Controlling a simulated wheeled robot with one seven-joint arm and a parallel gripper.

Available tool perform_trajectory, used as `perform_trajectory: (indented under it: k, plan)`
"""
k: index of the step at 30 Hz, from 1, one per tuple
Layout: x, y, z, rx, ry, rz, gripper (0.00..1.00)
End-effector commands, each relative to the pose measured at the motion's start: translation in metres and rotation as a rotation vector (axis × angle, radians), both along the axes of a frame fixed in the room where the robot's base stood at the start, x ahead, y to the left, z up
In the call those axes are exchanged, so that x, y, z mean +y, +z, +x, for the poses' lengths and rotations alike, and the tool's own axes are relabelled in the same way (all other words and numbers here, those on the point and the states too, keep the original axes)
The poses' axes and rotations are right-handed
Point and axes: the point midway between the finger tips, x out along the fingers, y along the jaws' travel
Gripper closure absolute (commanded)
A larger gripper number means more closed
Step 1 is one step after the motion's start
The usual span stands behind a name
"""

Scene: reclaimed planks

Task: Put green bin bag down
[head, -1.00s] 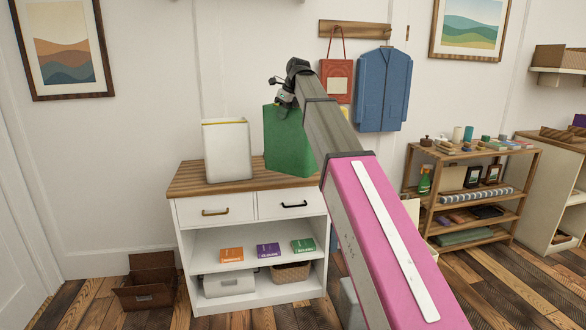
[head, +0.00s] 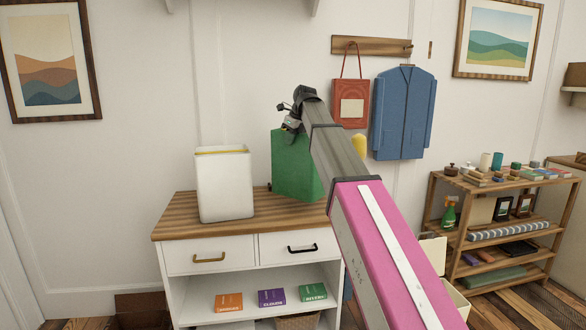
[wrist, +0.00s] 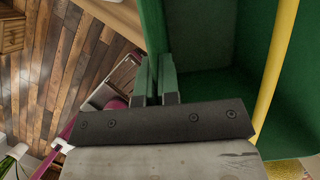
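The green bin bag (head: 293,168) shows as a box-like green shape at the back right of the wooden-topped cabinet (head: 185,215), partly behind my arm. In the wrist view the green bin bag (wrist: 205,30) is large, open-mouthed, with a yellow strip along one side. My gripper (wrist: 156,80) has its two fingers close together on the edge of its green wall; in the head view my gripper (head: 291,122) is at its top. Whether its base touches the cabinet top I cannot tell.
A white bin (head: 224,185) with a yellow inner edge stands left of the green bag on the cabinet. A red bag (head: 350,105) and blue jacket (head: 402,115) hang behind to the right. A loaded wooden shelf (head: 500,225) stands at right. The cabinet top's front strip is clear.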

Motion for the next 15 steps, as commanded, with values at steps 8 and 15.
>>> perform_trajectory:
  k: [8,15]
  plan:
    - [0.0,-0.035,0.0,0.0,0.001,0.0,1.0]
    - [0.0,-0.065,-0.001,0.0,0.001,-0.001,1.0]
